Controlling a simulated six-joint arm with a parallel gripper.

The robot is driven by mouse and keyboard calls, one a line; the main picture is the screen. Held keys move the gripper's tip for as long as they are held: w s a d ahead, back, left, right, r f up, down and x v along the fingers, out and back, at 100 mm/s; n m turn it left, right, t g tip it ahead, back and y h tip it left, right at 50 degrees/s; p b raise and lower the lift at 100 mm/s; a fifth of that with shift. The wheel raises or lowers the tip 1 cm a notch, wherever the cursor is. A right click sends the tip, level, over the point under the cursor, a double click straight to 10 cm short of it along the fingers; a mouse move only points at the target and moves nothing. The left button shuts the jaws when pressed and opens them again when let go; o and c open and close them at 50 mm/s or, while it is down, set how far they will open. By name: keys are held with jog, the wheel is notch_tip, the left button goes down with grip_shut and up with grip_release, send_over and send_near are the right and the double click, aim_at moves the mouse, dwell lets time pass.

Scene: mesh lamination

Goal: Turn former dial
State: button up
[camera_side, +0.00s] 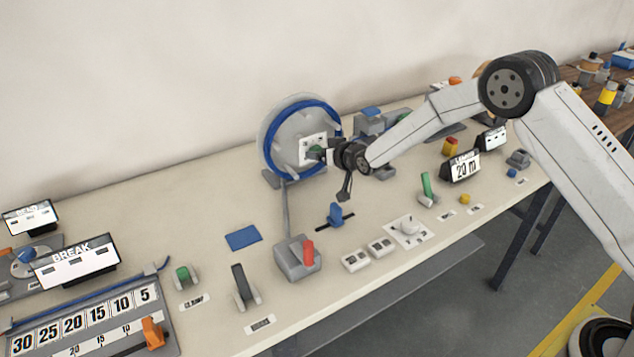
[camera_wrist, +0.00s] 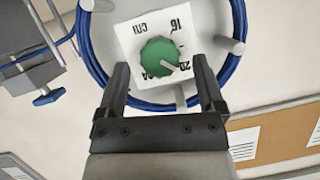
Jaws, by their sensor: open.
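The former dial is a green round knob (camera_wrist: 157,56) with a pale pointer, on a white scale plate (camera_wrist: 128,36) marked "cm", "16" and "20". In the wrist view its pointer aims to the lower right, near the "20". The plate sits at the middle of a round former (camera_side: 268,152) with blue cable coiled around it. My gripper (camera_wrist: 160,66) is open, with one finger on each side of the dial and visible gaps between. In the side view my gripper (camera_side: 326,154) reaches the plate from the right and partly hides the dial (camera_side: 315,153).
Pale pegs (camera_wrist: 229,45) and blue cable (camera_wrist: 238,30) ring the plate. A grey device with a blue knob (camera_wrist: 48,97) is at left in the wrist view. Below the former, the bench holds a red lever (camera_side: 308,251), a blue lever (camera_side: 335,214) and a blue pad (camera_side: 242,238).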

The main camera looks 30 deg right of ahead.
jog(key=shift+x, duration=1.1)
grip_shut()
